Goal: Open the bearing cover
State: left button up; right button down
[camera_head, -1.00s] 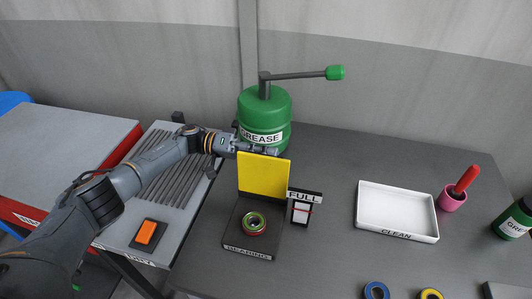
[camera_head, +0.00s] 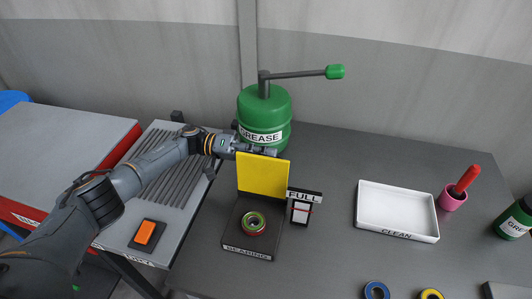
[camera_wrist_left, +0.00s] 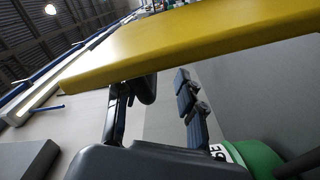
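The yellow bearing cover (camera_head: 262,175) stands nearly upright at the back of the black bearing base (camera_head: 248,249). The bearing (camera_head: 253,222), a ring with green and red parts, sits uncovered on the base. My left gripper (camera_head: 268,152) is at the cover's top edge, apparently just behind it. In the left wrist view the cover (camera_wrist_left: 190,40) spans the top, in front of the gripper (camera_wrist_left: 162,88). Its two fingers are apart with nothing between them. Whether a finger touches the cover cannot be told. My right gripper is not in view.
A green grease pump (camera_head: 265,112) with a long handle stands close behind my left gripper. A FULL gauge (camera_head: 301,212) is beside the base. A white CLEAN tray (camera_head: 397,210), pink cup (camera_head: 452,198) and blue ring (camera_head: 376,290) lie to the right. The table between is clear.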

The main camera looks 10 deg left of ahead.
pick_arm(q)
jog(key=shift+s+d+f, duration=0.1)
jog(key=a, duration=1.2)
jog(key=shift+w, duration=0.3)
jog(key=shift+a, duration=0.1)
